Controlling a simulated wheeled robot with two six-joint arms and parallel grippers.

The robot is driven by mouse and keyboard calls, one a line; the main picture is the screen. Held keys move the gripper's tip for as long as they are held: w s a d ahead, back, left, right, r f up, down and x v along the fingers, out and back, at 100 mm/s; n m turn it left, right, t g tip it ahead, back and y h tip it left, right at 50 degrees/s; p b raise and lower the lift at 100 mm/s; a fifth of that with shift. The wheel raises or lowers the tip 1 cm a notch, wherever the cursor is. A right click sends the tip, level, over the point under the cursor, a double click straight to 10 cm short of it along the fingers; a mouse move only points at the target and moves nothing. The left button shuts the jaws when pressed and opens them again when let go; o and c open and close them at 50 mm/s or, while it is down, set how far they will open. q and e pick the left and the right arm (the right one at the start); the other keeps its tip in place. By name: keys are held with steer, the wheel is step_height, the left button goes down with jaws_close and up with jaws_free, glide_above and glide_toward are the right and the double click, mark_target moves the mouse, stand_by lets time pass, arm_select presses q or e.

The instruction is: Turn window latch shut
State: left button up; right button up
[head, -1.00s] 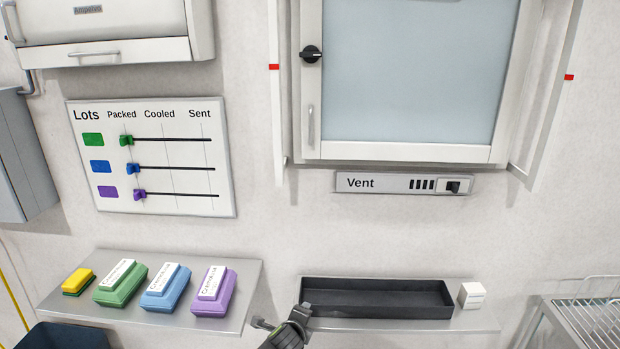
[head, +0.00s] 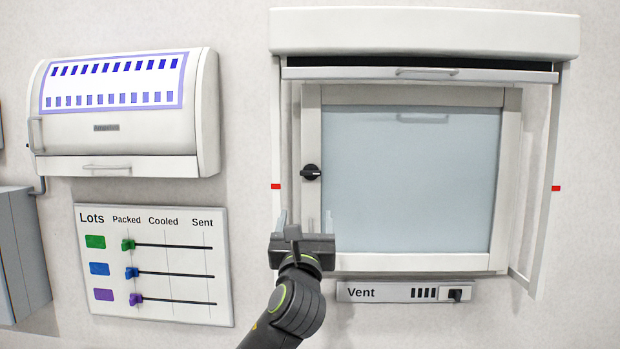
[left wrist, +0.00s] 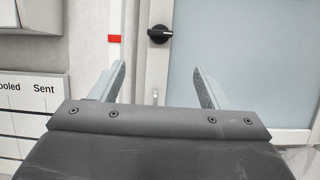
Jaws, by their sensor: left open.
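The window latch (head: 311,172) is a black round knob with a short lever on the left frame of the window (head: 410,180). The latch also shows in the left wrist view (left wrist: 159,34), beyond and above the fingertips. The window pane sits flat in its white frame. My left gripper (head: 306,220) is open and empty, below the latch and apart from it. Its fingers (left wrist: 160,80) are spread wide in the left wrist view. The gripper hides most of the handle at the lower left of the window. My right gripper is not in view.
A white shutter (head: 350,74) with a handle hangs partly lowered above the window. White side rails with red marks flank it. A Vent panel (head: 404,292) is below. The Lots board (head: 155,310) and a white cabinet (head: 120,140) are on the left.

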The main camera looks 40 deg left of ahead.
mark_target(311, 175)
arm_select(q)
steer(key=p+x, duration=0.5)
steer(key=x, duration=0.9)
steer(key=shift+w+a+p, duration=0.1)
steer(key=shift+w+p, duration=0.15)
steer(key=shift+p, duration=0.15)
steer(key=shift+x, duration=0.8)
steer(key=shift+f, duration=0.1)
steer(key=shift+c, duration=0.3)
steer(key=c, duration=0.9)
steer(key=shift+c, duration=0.2)
